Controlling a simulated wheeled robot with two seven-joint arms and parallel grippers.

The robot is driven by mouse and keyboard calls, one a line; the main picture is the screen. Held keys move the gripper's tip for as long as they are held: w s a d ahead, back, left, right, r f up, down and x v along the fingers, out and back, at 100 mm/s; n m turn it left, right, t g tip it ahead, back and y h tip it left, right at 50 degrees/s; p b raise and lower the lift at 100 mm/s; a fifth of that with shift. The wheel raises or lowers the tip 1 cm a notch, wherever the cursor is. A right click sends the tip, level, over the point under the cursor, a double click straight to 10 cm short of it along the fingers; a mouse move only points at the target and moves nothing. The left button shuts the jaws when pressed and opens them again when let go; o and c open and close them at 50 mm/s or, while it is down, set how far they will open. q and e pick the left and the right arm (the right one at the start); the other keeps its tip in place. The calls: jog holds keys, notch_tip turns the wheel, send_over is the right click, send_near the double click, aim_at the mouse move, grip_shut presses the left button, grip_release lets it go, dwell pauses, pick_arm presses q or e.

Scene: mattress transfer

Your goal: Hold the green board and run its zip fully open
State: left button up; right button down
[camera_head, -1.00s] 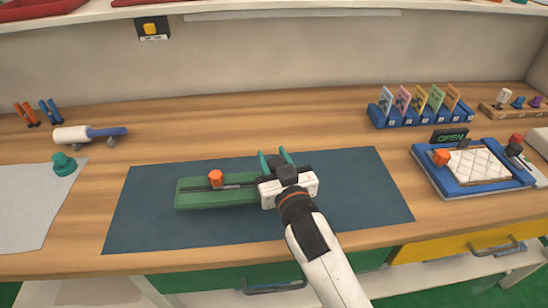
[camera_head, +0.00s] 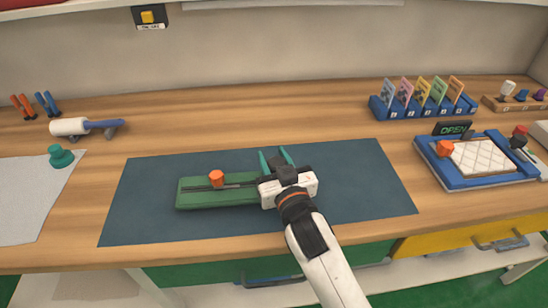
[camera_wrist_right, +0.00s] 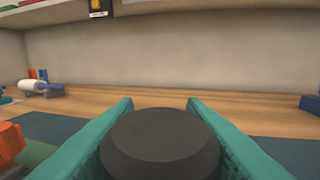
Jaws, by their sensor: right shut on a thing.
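The green board (camera_head: 205,198) lies flat on a dark blue mat (camera_head: 345,195), with a dark track along its top. An orange knob (camera_head: 216,178) stands on that track toward the left; an orange shape, probably this knob, shows at the left edge of the right wrist view (camera_wrist_right: 10,143). My right gripper (camera_head: 275,160) is over the board's right end and hides that part. Its teal fingers are shut on a black round knob (camera_wrist_right: 160,142). What the black knob joins to below is hidden. My left gripper is not in view.
A blue tray with a quilted white pad (camera_head: 480,165) and a blue card rack (camera_head: 425,107) stand at the right. A white roller (camera_head: 70,127) and a teal knob (camera_head: 60,156) on a grey sheet (camera_head: 35,200) are at the left. The mat around the board is clear.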

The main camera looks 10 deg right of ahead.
jog(key=shift+f+b, duration=0.65)
jog(key=shift+f, duration=0.35)
jog(key=shift+r, duration=0.1)
